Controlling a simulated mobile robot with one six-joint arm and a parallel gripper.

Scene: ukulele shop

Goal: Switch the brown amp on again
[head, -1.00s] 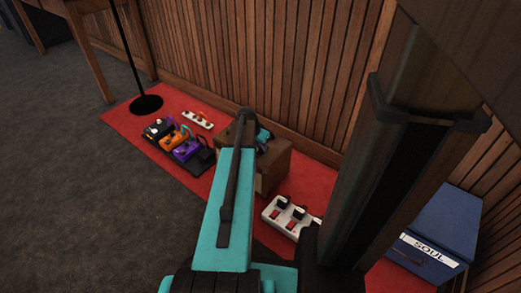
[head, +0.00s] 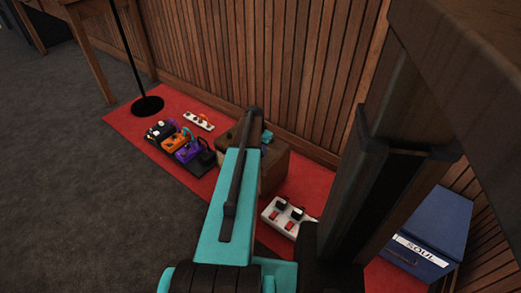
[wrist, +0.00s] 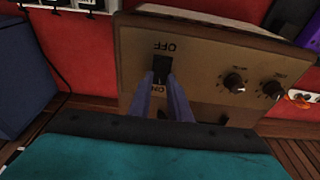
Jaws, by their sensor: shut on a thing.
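The brown amp (head: 272,172) stands on the red mat, partly behind my arm in the head view. In the wrist view its panel (wrist: 205,62) is upside down, with a black switch (wrist: 161,68) between the words OFF and ON. My gripper (wrist: 164,78) has its two bluish fingers close on either side of this switch, shut on it. Which way the switch is tipped I cannot tell. Two dark knobs (wrist: 235,83) sit to the right of it. In the head view the fingertips are hidden.
A white power strip (head: 272,217) with red switches lies in front of the amp. Several pedals (head: 176,140) and a small white strip (head: 199,121) lie at left on the mat (head: 122,118). A blue box marked SOUL (head: 436,225) stands right. The wooden wall is close behind.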

